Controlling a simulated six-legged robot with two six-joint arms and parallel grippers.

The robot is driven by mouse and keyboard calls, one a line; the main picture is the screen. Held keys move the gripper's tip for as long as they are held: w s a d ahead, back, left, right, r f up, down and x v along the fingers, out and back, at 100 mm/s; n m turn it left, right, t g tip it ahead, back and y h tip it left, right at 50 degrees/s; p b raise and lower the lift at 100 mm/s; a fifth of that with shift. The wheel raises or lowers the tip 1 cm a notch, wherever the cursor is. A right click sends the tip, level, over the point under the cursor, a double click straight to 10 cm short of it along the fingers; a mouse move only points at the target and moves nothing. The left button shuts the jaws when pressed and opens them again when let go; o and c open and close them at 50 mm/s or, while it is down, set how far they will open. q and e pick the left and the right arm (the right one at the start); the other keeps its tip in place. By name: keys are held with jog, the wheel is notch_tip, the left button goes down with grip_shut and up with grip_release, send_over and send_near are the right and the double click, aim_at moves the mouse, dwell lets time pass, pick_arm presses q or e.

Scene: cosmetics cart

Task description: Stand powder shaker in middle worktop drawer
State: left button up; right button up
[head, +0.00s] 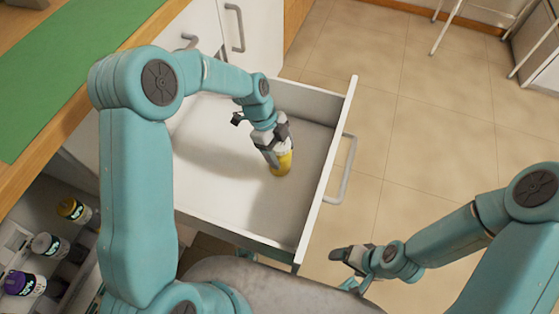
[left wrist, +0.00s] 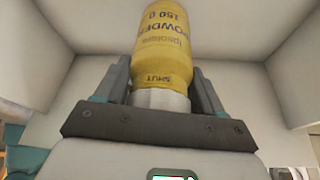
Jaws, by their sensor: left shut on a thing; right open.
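The yellow powder shaker (head: 282,164) is inside the open white drawer (head: 232,190), near its front panel. My left gripper (head: 275,150) reaches down into the drawer and is shut on the shaker's top end. The left wrist view shows the shaker (left wrist: 165,45) between both fingers (left wrist: 160,95), with its white cap end at the gripper and its printed text upside down. The shaker looks about upright; whether its base touches the drawer floor I cannot tell. My right gripper (head: 352,262) is open and empty, outside the drawer over the tiled floor.
The drawer has a grey handle (head: 342,170) on its front, and its floor is otherwise empty. A lower compartment at the left holds several bottles, with yellow (head: 74,209), grey (head: 48,244) and purple (head: 24,283) caps. A wooden worktop with a green mat (head: 70,60) lies upper left.

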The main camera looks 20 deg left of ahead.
pick_arm(q)
notch_tip(320, 180, down, 5)
jog(key=shift+f+b, duration=0.1)
jog(key=shift+b, duration=0.4)
jog(key=shift+f, duration=0.1)
jog(key=o, duration=1.1)
jog(key=shift+c, duration=0.2)
jog(key=shift+r, duration=0.25)
jog(key=p+v, duration=0.2)
jog(key=v, duration=1)
jog(key=shift+p, duration=0.35)
